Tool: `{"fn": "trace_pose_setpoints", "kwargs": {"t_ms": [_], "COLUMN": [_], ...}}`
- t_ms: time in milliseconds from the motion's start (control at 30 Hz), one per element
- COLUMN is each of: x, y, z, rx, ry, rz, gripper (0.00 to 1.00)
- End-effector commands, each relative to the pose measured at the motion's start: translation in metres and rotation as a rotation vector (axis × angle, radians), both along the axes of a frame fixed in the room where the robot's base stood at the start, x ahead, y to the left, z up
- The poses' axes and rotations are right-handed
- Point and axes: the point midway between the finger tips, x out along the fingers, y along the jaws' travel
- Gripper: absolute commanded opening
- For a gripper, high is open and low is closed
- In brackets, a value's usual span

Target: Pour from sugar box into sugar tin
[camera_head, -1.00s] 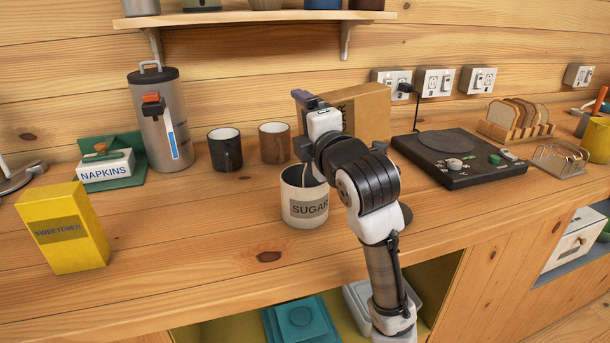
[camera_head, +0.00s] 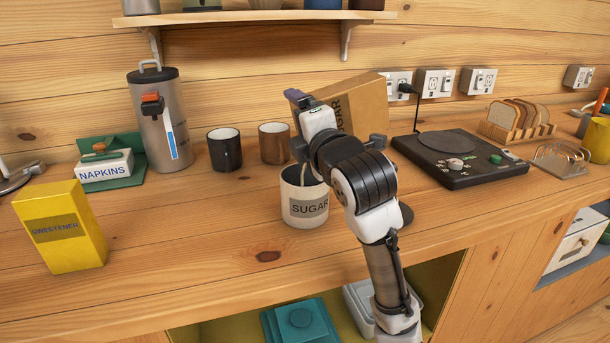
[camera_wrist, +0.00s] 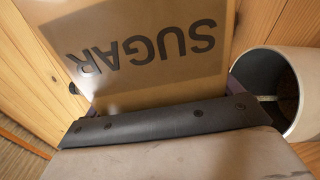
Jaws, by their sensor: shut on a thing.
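The brown sugar box (camera_head: 362,108) is held tilted behind my gripper (camera_head: 318,130), partly hidden by it in the head view. In the wrist view the box (camera_wrist: 150,50) shows its SUGAR label upside down, close in front of the jaws. My gripper is shut on the box. The white sugar tin (camera_head: 304,207) stands upright on the counter, open at the top, just below and left of the gripper. A thin pale stream appears to fall into the tin. In the wrist view the tin (camera_wrist: 308,95) is at the right, with dark brown contents partly visible.
A dark mug (camera_head: 224,150) and a brown mug (camera_head: 274,143) stand behind the tin. A yellow sweetener box (camera_head: 62,228) is at the left. A black hot plate (camera_head: 460,160) is at the right. The front middle counter is clear.

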Motion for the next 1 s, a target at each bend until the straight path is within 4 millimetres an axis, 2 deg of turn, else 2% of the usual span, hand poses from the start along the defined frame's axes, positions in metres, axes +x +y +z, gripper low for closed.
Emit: {"fn": "trace_pose_setpoints", "kwargs": {"t_ms": [1000], "x": [-0.0020], "y": [0.0046], "z": [-0.0016], "rx": [-0.085], "ry": [-0.036], "rz": [0.000], "gripper": [0.45]}}
